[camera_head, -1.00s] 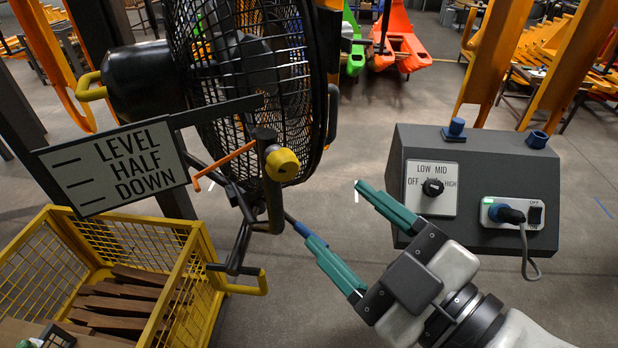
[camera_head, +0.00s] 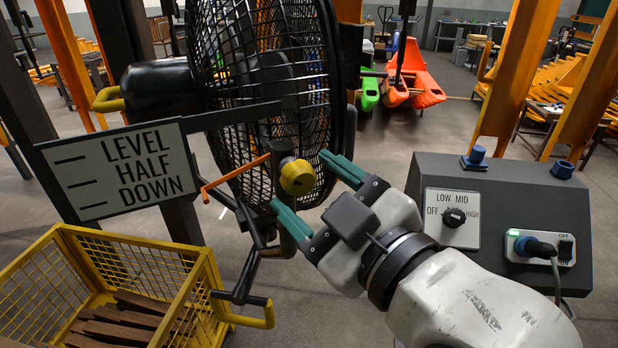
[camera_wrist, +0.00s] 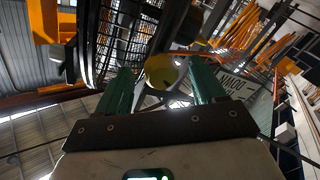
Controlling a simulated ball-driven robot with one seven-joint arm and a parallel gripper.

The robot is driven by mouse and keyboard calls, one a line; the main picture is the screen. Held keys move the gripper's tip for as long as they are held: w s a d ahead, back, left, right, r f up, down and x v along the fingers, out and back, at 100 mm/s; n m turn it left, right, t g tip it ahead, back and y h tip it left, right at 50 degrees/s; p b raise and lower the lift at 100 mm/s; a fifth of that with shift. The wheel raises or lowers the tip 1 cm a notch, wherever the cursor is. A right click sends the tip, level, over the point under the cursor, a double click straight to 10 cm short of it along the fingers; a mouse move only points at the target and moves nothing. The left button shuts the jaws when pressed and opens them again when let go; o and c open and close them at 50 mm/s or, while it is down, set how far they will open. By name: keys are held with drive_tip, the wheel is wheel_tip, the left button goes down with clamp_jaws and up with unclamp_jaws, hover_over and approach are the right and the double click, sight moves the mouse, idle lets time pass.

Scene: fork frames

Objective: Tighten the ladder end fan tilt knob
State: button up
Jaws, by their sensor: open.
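The yellow tilt knob (camera_head: 297,177) sits on the dark bracket at the side of the black caged fan (camera_head: 262,75). My gripper (camera_head: 299,181) is open, with its two green fingers on either side of the knob, one above right and one below left. In the wrist view the knob (camera_wrist: 161,72) shows between the fingertips; I cannot tell whether they touch it. An orange pointer (camera_head: 236,173) runs from the bracket and ends beside the lower right corner of the LEVEL, HALF, DOWN sign (camera_head: 120,168), near DOWN.
A grey control box (camera_head: 500,180) with a dial (camera_head: 454,217) and a plugged-in cord stands right of my arm. A yellow wire basket (camera_head: 205,290) with brown blocks is at lower left. Orange posts (camera_head: 515,70) stand behind.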

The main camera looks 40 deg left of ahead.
drive_tip(key=shift+w+a, duration=0.1)
drive_tip(key=shift+a, duration=0.4)
drive_tip(key=c, duration=1.1)
